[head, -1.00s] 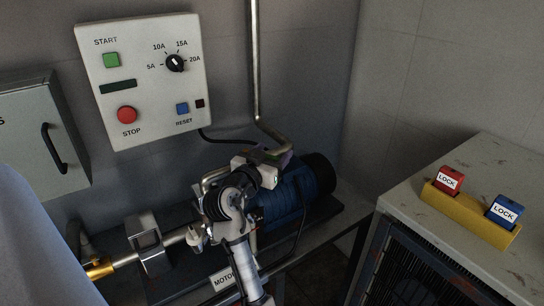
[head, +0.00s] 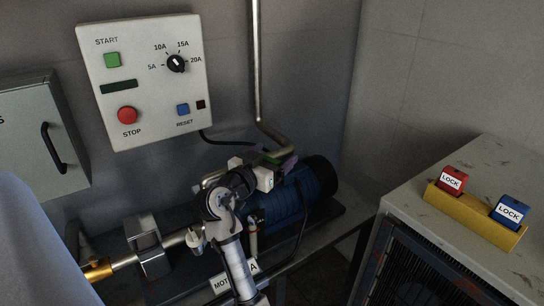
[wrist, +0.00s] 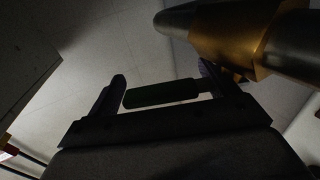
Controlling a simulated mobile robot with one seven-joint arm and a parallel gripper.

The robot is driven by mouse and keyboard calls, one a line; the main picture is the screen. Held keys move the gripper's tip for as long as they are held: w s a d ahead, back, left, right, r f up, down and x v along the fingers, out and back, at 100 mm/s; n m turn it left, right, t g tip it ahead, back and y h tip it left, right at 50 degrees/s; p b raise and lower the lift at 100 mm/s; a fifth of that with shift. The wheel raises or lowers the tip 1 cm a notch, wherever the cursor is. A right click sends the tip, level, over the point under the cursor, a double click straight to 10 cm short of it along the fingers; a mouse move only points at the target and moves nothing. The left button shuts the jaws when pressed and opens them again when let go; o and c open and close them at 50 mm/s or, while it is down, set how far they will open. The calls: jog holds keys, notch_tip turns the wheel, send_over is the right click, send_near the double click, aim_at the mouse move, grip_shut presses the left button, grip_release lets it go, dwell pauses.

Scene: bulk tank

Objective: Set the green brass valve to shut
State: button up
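The green valve's dark green lever handle (wrist: 160,93) shows in the wrist view, lying crosswise between my fingers. Its brass body (wrist: 235,32) sits on a grey pipe at the upper right. My gripper (wrist: 162,76) is open, with one dark finger beyond each end of the visible handle. The right finger is close to the brass body; whether it touches is unclear. In the head view my gripper (head: 272,160) is at the lower end of the wall pipe, above the blue motor, and hides most of the valve.
A blue motor (head: 305,192) stands just below my gripper. A vertical pipe (head: 257,70) runs up the wall. A control box (head: 145,85) hangs at the upper left. A cabinet (head: 490,165) with a yellow lock holder (head: 470,215) stands at the right.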

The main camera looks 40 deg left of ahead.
jog(key=s+d+b, duration=0.1)
jog(key=s+b, duration=0.2)
jog(key=s, duration=1)
jog(key=shift+s, duration=0.4)
jog(key=shift+c, duration=0.4)
